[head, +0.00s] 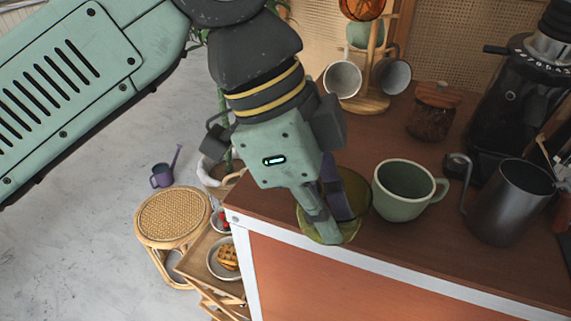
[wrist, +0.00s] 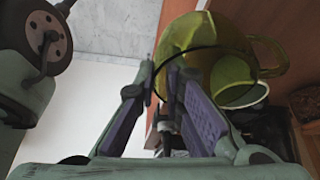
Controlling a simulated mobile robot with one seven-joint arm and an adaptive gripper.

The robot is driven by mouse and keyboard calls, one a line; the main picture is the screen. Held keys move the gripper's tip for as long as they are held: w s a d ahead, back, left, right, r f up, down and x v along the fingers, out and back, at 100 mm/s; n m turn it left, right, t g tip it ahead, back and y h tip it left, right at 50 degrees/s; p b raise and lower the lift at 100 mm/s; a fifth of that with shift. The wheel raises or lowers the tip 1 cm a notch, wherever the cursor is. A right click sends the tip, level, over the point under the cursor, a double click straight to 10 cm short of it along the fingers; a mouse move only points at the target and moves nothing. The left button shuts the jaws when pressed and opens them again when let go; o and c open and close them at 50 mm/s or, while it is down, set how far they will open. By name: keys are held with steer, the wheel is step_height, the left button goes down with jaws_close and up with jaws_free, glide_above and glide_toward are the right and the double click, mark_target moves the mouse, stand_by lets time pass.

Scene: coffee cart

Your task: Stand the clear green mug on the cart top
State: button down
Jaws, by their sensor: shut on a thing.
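The clear green mug (head: 352,222) is yellowish see-through glass with a dark rim, at the front edge of the cart top (head: 270,196) in the head view. In the wrist view the mug (wrist: 205,45) shows its handle to the right. My gripper (head: 328,217) points down at the mug and is shut on its wall. In the wrist view my gripper's fingers (wrist: 163,88) appear to lie on either side of the rim. The fingers hide part of the mug. I cannot tell whether its base touches the cart top.
An opaque green mug (head: 400,195) stands close to the right of the clear one. A dark metal pitcher (head: 510,205) stands farther right. A mug tree (head: 372,98), a lidded jar (head: 432,115) and a grinder (head: 515,95) stand behind. A rattan stool (head: 172,218) is on the floor left.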

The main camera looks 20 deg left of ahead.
steer(key=w+a+f, duration=0.1)
steer(key=w+a, duration=0.2)
steer(key=w+a+f+b, duration=0.1)
steer(key=w+a+f, duration=0.1)
steer(key=w+a, duration=0.2)
steer(key=w+a+f, duration=0.2)
steer(key=w+a, duration=0.2)
steer(key=shift+f+b, duration=0.15)
steer(key=shift+b, duration=0.2)
steer(key=shift+s+r, duration=0.1)
steer(key=shift+r, duration=0.1)
steer(key=c, duration=1.7)
jaws_free()
steer(key=shift+f, duration=0.1)
